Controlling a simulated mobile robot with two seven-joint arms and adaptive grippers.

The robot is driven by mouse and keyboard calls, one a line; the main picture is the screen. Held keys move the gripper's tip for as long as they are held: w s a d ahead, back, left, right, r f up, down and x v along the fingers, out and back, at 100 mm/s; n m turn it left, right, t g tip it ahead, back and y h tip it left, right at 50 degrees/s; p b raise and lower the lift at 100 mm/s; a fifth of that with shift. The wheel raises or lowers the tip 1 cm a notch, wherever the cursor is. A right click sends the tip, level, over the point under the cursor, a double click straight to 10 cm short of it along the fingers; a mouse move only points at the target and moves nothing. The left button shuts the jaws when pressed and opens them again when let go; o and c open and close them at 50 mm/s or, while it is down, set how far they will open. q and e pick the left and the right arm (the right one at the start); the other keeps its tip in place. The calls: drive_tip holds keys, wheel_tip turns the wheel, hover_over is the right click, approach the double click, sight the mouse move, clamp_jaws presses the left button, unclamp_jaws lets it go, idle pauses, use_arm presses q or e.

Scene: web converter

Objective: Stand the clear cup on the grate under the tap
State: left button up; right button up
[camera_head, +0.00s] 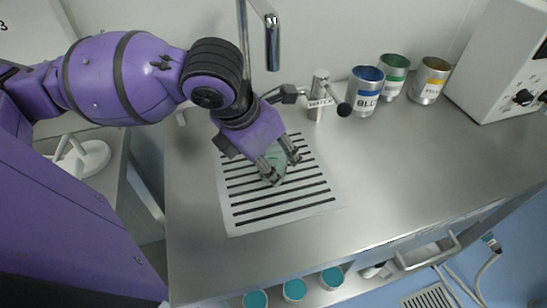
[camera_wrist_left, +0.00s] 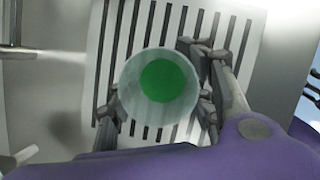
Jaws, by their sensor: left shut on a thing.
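The clear cup (camera_head: 271,165) is between the fingers of my left gripper (camera_head: 281,168), over the slotted grate (camera_head: 247,216). In the left wrist view the cup (camera_wrist_left: 132,78) shows a round rim and a green inside, with the gripper's fingers (camera_wrist_left: 160,95) shut on its sides. The grate's slots (camera_wrist_left: 190,25) lie behind it. I cannot tell whether the cup's base touches the grate. The tap (camera_head: 271,40) stands behind the grate, its chrome spout above and beyond the cup. My right gripper is not in view.
A small valve fitting (camera_head: 319,92) stands behind the grate. Blue (camera_head: 365,88), green (camera_head: 394,76) and yellow (camera_head: 430,80) banded cans stand at the back right, beside a white box (camera_head: 505,65). The steel counter (camera_head: 420,150) is clear right of the grate.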

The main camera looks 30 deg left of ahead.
use_arm(q)
drive_tip(key=o, duration=1.2)
drive_tip(key=shift+f, duration=0.1)
